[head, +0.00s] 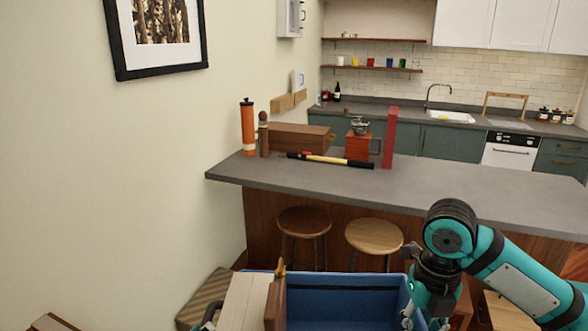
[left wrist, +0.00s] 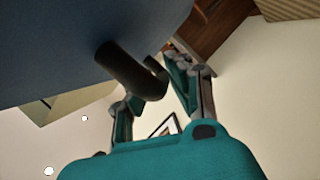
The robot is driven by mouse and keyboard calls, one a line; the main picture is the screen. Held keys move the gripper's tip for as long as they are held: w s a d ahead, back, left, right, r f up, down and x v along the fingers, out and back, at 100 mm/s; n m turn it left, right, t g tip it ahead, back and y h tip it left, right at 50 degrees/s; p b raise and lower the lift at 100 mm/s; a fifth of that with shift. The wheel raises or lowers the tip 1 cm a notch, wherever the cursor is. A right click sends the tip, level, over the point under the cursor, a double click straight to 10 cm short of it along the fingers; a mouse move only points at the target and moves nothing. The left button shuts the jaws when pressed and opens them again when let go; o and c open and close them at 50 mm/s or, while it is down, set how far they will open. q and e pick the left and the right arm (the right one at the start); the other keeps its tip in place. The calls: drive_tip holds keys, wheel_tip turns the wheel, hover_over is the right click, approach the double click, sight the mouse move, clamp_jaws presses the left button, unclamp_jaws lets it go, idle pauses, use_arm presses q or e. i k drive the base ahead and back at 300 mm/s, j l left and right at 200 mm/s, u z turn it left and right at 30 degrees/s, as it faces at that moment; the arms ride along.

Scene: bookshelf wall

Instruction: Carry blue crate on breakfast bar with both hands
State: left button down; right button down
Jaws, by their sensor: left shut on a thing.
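The blue crate (head: 345,300) is low in front of me in the head view, cut off by the bottom edge, with the breakfast bar (head: 320,178) beyond it. My left gripper (left wrist: 162,72) is shut on the crate's dark round handle (left wrist: 125,68) in the left wrist view, beside the crate's blue wall (left wrist: 60,50). In the head view my right arm comes down to the crate's right end. My right gripper (head: 425,318) is there, partly cut off, and its grip is hidden.
Two round stools (head: 374,237) stand under the bar's near side. On the bar are an orange cylinder (head: 248,128), a wooden box (head: 298,137), a yellow-handled tool (head: 330,160) and a red upright block (head: 390,137). The bar's right half is bare. A wall closes the left.

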sight(315, 174)
drive_tip(key=i, duration=2.35)
drive_tip(key=i+j+z, duration=0.1)
drive_tip(key=i+z, duration=0.15)
drive_tip(key=i, duration=0.9)
